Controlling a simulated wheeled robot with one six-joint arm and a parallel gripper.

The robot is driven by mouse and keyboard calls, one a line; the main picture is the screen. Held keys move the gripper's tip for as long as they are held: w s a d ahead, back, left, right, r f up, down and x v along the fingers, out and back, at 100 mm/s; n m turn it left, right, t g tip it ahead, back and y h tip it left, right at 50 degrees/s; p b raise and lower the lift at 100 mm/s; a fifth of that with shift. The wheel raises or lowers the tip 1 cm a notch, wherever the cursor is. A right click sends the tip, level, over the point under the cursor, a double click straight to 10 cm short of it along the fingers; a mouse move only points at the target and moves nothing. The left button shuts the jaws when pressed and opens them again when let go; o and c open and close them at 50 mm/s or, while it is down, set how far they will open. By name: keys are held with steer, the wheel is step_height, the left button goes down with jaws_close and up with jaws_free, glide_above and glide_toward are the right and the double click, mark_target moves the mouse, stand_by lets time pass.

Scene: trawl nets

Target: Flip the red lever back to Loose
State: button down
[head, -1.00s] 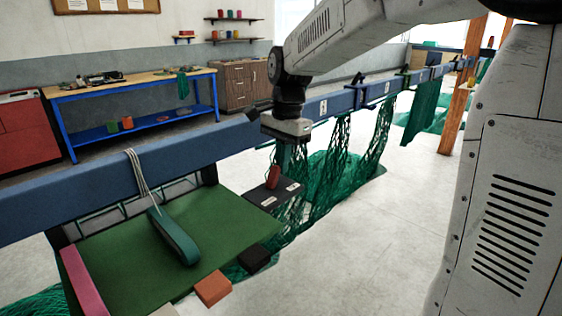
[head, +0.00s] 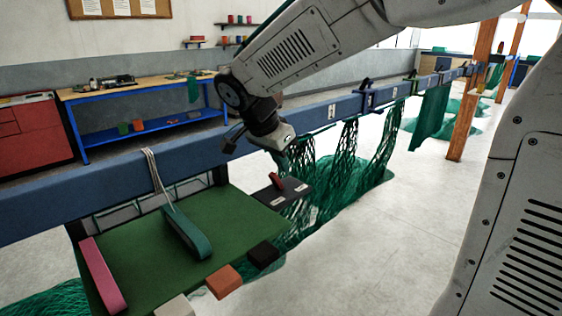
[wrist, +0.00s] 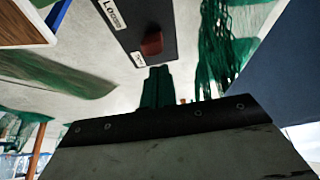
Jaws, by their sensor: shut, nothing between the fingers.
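The red lever (head: 276,181) stands on a dark plate (head: 297,196) with two white labels, beside the green board. In the head view it leans up and to the left. In the wrist view the lever (wrist: 152,43) is a short red block on the dark plate (wrist: 160,12). One label reads Loose (wrist: 112,14); the other label (wrist: 138,60) is too small to read. My gripper (head: 283,157) is above the plate, apart from the lever. Its fingers (wrist: 157,75) are together and empty, just below the plate's end in the wrist view.
A blue beam (head: 110,180) runs behind the plate, with green netting (head: 345,180) hanging from it. The green board (head: 150,255) carries a teal strap-like piece (head: 186,232) and a pink bar (head: 103,275). Orange (head: 224,281) and black (head: 263,255) blocks sit at its edge.

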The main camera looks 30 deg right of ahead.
steer(key=shift+r, duration=0.15)
steer(key=shift+r, duration=0.65)
steer(key=shift+w+d+r, duration=0.15)
steer(key=shift+d+r, duration=0.05)
steer(key=shift+d, duration=0.2)
steer(key=v, duration=0.9)
steer(key=shift+a, duration=0.35)
